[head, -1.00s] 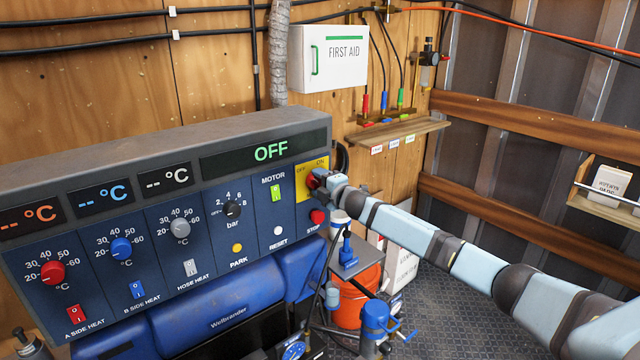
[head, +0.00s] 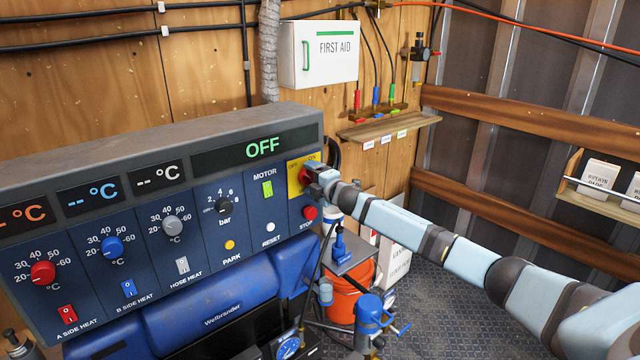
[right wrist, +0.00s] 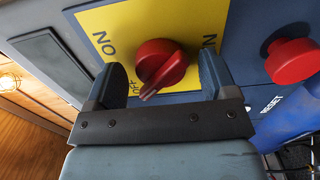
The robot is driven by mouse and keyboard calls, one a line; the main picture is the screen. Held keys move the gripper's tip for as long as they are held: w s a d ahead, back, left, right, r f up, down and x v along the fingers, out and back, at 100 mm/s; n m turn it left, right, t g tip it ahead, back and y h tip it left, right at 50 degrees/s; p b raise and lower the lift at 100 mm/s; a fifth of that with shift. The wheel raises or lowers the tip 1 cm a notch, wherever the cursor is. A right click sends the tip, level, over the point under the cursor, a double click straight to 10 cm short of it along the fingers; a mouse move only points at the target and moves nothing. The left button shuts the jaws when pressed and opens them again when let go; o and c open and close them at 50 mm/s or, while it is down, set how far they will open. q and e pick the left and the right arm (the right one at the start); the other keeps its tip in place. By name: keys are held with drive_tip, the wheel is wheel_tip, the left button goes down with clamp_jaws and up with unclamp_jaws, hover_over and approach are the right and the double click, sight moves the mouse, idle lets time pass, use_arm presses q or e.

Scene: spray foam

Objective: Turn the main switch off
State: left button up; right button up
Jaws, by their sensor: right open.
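The main switch is a red rotary knob (head: 305,176) on a yellow plate (head: 292,181) at the right end of the blue control panel. In the right wrist view, the knob (right wrist: 162,64) has its handle tip pointing down-left, beside small lettering that looks like OFF. The plate (right wrist: 190,20) also carries large ON lettering. My right gripper (head: 311,177) is at the switch. In its wrist view, the open fingers (right wrist: 160,75) stand on either side of the knob, with gaps; contact cannot be told. The panel display (head: 262,148) reads OFF in green. My left gripper is out of view.
A red stop button (head: 309,212) sits just below the switch, also close beside the gripper in the wrist view (right wrist: 292,60). The panel has other knobs and rocker switches. A wall shelf (head: 390,127), orange bucket (head: 347,290) and blue pump (head: 368,314) are nearby.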

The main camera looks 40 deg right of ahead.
drive_tip(key=s+d+b, duration=0.1)
drive_tip(key=s+b, duration=0.2)
drive_tip(key=s, duration=1)
drive_tip(key=shift+s, duration=0.3)
drive_tip(key=s+a+f+m+g+y+p, duration=0.1)
drive_tip(key=s+a+f+m, duration=0.1)
drive_tip(key=s+a+f, duration=0.4)
drive_tip(key=s+a+f+m+g+p, duration=0.1)
drive_tip(key=s+a+f+m, duration=0.1)
drive_tip(key=a+f, duration=0.45)
drive_tip(key=s+a+f+m+g+y, duration=0.1)
drive_tip(key=s+a+f+m, duration=0.1)
drive_tip(key=s+a+f, duration=0.45)
drive_tip(key=s+a+f+m+g, duration=0.1)
drive_tip(key=s+a+f+m, duration=0.2)
drive_tip(key=s, duration=0.4)
drive_tip(key=s+a+f+m+g+p, duration=0.1)
drive_tip(key=s+a+f+m, duration=0.2)
drive_tip(key=s, duration=0.4)
drive_tip(key=s+a+f+m+g+p, duration=0.1)
drive_tip(key=s+a+f+m+g, duration=0.1)
drive_tip(key=s+a+f+m, duration=0.2)
drive_tip(key=s+a+f, duration=0.1)
drive_tip(key=s+a, duration=0.1)
drive_tip(key=s, duration=0.1)
drive_tip(key=shift+a, duration=0.3)
drive_tip(key=shift+f, duration=0.1)
